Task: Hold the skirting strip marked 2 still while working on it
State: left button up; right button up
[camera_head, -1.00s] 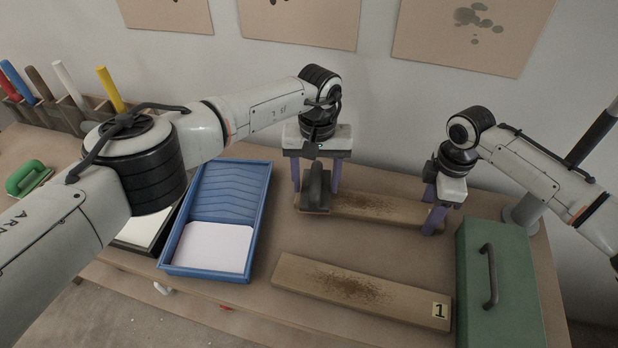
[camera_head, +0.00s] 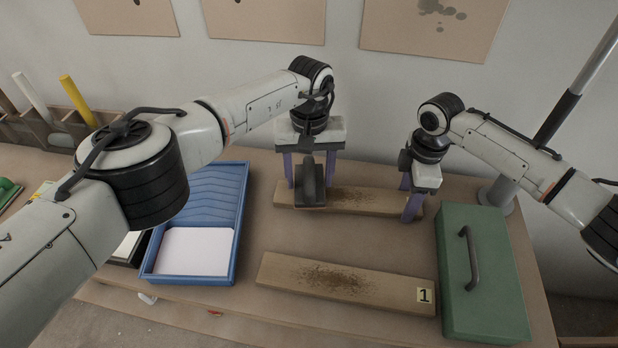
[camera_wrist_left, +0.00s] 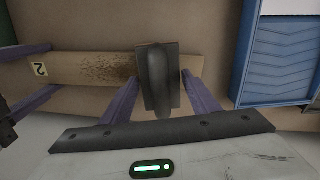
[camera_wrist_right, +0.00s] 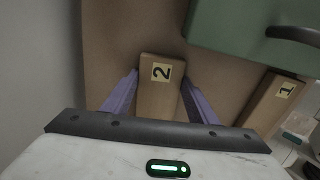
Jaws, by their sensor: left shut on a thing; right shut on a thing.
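The skirting strip marked 2 (camera_head: 365,200) lies on the bench near the wall, with a dark brown speckled patch along its middle. Its label shows in the left wrist view (camera_wrist_left: 39,69) and the right wrist view (camera_wrist_right: 160,72). My right gripper (camera_head: 410,200) is shut across the strip's right end, one finger on each side. My left gripper (camera_head: 310,184) is shut on a dark grey hand tool (camera_wrist_left: 158,82) with a raised handle. The tool sits over the strip's left part, left of most of the speckles; I cannot tell whether it touches the wood.
Strip 1 (camera_head: 390,292), also speckled, lies nearer the front. A green box with a handle (camera_head: 500,270) stands at right, close to my right gripper. A blue tray (camera_head: 238,225) with a white sheet lies at left. Bare bench lies between the strips.

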pick_arm(q)
jog(key=shift+r, duration=2.9)
jog(key=shift+s+f, duration=0.2)
jog(key=shift+f, duration=2.5)
jog(key=shift+a, duration=0.1)
